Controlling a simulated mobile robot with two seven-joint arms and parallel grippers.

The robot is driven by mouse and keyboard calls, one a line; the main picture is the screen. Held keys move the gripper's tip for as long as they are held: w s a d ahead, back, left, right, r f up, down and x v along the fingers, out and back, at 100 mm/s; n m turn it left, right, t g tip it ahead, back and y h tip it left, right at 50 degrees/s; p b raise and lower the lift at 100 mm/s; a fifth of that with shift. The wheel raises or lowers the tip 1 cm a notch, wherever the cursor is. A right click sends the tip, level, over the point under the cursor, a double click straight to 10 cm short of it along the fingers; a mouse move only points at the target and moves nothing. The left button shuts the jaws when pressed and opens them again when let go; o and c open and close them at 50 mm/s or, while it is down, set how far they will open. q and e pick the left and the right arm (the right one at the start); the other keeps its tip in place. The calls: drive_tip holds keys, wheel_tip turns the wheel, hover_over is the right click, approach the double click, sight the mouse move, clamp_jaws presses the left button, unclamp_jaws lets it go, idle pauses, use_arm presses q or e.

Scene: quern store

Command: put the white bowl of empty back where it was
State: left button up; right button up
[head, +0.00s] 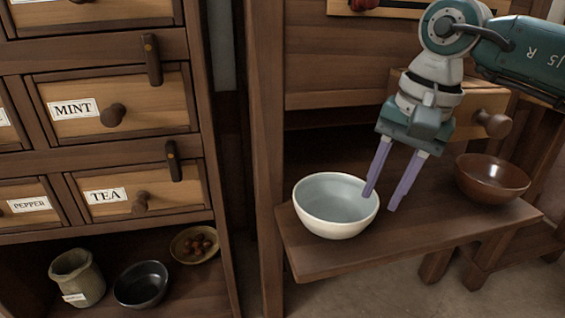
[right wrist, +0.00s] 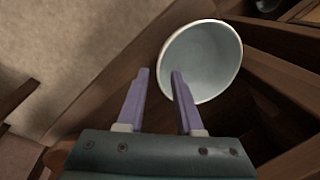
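The white bowl (head: 330,222) stands upright near the left end of the wooden shelf board (head: 400,245). It looks empty, with a pale grey-blue inside. My right gripper (head: 380,202) points down at the bowl's right rim with its two purple fingers apart. One finger overlaps the rim and the other is outside it. I cannot tell whether a finger touches the bowl. My left gripper is not in view.
A brown bowl (head: 492,177) stands on the board's right end. At left is a drawer cabinet with a MINT drawer (head: 150,105) and a TEA drawer (head: 165,192). Its bottom shelf holds a sack-like pot (head: 80,278), a black bowl (head: 140,285) and a yellowish bowl (head: 183,250) with reddish-brown contents.

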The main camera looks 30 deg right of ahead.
wheel_tip(320, 180, up, 8)
drive_tip(key=s+p, duration=0.1)
drive_tip(key=p, duration=0.2)
drive_tip(key=w+a+r+m+t+y, duration=0.1)
drive_tip(key=a+r+m+t+y, duration=0.15)
drive_tip(key=a+y, duration=0.85)
drive_tip(key=w+a+r+m+t+y, duration=0.2)
drive_tip(key=a+r+m+t+y, duration=0.1)
drive_tip(key=a+r+m+t, duration=0.8)
drive_tip(key=w+d+r+m+t+h, duration=0.1)
drive_tip(key=d+r+m+t+h, duration=0.3)
drive_tip(key=m, duration=0.6)
drive_tip(key=d+f+m+t+h, duration=0.1)
drive_tip(key=d+m+h, duration=0.3)
drive_tip(key=m, duration=0.6)
drive_tip(key=s+d+f+m+g+h, duration=0.3)
drive_tip(key=d+f+m+g+h, duration=0.25)
drive_tip(key=f+m+h, duration=0.7)
drive_tip(key=s+a+f+m+g+y, duration=0.1)
drive_tip(key=s+f+m+g, duration=0.4)
drive_tip(key=s, duration=0.5)
drive_tip(key=s+a+f+m+g+y, duration=0.2)
drive_tip(key=s+f+m+g+y, duration=0.2)
drive_tip(key=s, duration=0.5)
wheel_tip(320, 180, down, 3)
drive_tip(key=m+g, duration=0.2)
drive_tip(key=m, duration=0.1)
drive_tip(key=shift+s+a+y, duration=0.25)
drive_tip(key=shift+s+y, duration=0.1)
drive_tip(key=shift+s, duration=0.05)
